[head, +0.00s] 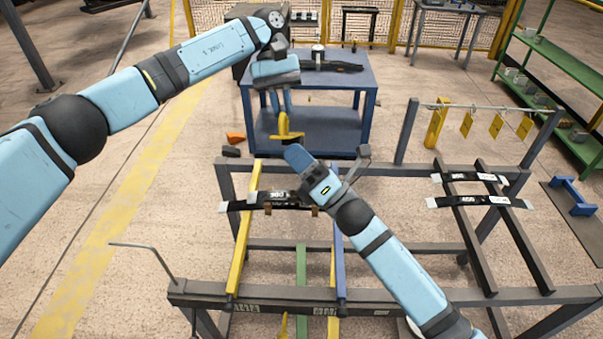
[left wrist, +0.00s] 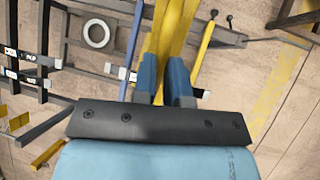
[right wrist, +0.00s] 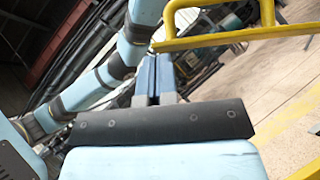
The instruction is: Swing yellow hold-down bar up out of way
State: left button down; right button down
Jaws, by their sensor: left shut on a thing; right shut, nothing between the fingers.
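The yellow hold-down bar (head: 286,131) shows in the head view as a short, foreshortened piece above the rack's far side. My left gripper (head: 282,113) points down over it. In the left wrist view, the left fingers (left wrist: 165,72) are shut on the yellow bar (left wrist: 178,25), which runs away from them. My right gripper (head: 292,149) is shut and empty, just below the bar in the head view. In the right wrist view, a yellow bar with an upright loop (right wrist: 225,40) crosses just beyond the closed right fingertips (right wrist: 152,60). I cannot tell whether they touch.
The rack has a yellow rail (head: 243,230), a blue rail (head: 339,255) and a green rail (head: 301,275). Black leaf springs (head: 272,198) lie across it. A blue table (head: 310,90) stands behind. Yellow tags (head: 466,124) hang at the right.

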jog(key=shift+w+r, duration=0.15)
jog(key=shift+r, duration=0.05)
pick_arm(q)
jog(key=shift+d+f, duration=0.15)
jog(key=shift+s+f, duration=0.1)
pick_arm(e)
jog(key=r, duration=0.1)
jog(key=w+r, duration=0.2)
jog(key=shift+w+d+r, duration=0.1)
jog(key=shift+d+r, duration=0.1)
jog(key=shift+d, duration=0.05)
pick_arm(q)
jog(key=c, duration=1.2)
grip_release()
jog(key=shift+o, duration=0.2)
pick_arm(e)
jog(key=shift+a+f, duration=0.1)
